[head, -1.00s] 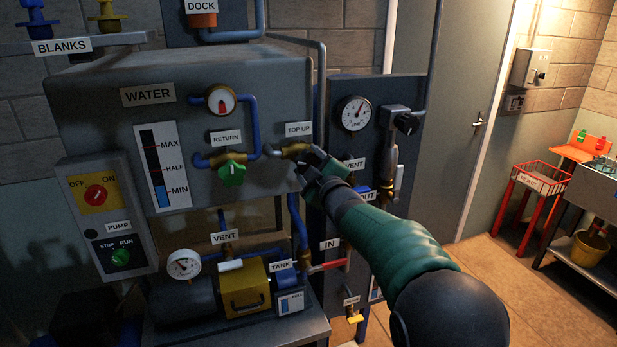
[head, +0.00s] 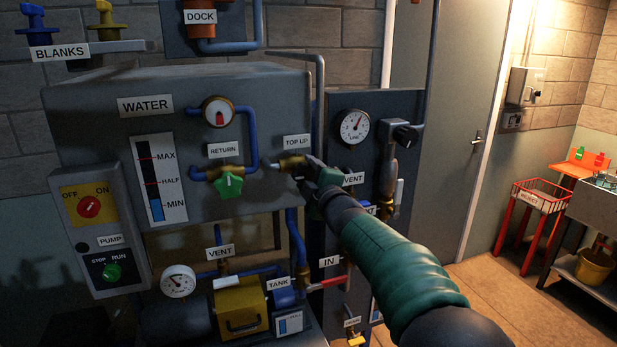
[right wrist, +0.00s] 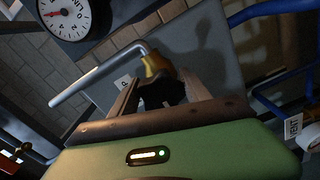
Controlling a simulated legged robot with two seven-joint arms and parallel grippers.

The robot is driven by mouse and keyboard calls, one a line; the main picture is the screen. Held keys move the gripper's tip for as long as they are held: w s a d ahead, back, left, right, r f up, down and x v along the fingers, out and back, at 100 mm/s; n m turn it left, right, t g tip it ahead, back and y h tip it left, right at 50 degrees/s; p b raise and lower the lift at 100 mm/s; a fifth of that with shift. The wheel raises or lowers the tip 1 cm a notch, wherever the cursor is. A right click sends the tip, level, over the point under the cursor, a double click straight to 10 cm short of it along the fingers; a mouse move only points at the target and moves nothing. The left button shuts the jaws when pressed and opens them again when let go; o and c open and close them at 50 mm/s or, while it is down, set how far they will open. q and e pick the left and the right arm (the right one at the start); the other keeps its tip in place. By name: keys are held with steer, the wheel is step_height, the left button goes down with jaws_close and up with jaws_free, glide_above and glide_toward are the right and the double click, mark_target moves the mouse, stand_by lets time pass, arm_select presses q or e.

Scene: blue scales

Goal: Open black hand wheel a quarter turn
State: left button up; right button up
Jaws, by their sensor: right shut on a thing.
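A black hand wheel (right wrist: 163,94) shows dimly between my right gripper's fingers in the right wrist view, in front of a brass fitting (right wrist: 156,64). My right gripper (right wrist: 160,98) is shut on it. In the head view my right gripper (head: 305,170) is at the end of the brass valve (head: 290,161) under the TOP UP sign (head: 297,142), and the gripper hides the wheel there. How far the wheel is turned cannot be seen. My left gripper is not in view.
The green RETURN knob (head: 229,186) is left of my right gripper. The floor (head: 500,285) at right is open.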

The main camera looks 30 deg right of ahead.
steer(key=shift+a+f, duration=0.1)
steer(key=shift+f, duration=0.15)
steer(key=o, duration=1.1)
steer(key=shift+o, duration=1.3)
steer(key=shift+a+r, duration=0.1)
steer(key=shift+r, duration=0.05)
steer(key=shift+s, duration=0.4)
steer(key=b+v, duration=0.2)
steer(key=v, duration=1.4)
steer(key=shift+a, duration=0.2)
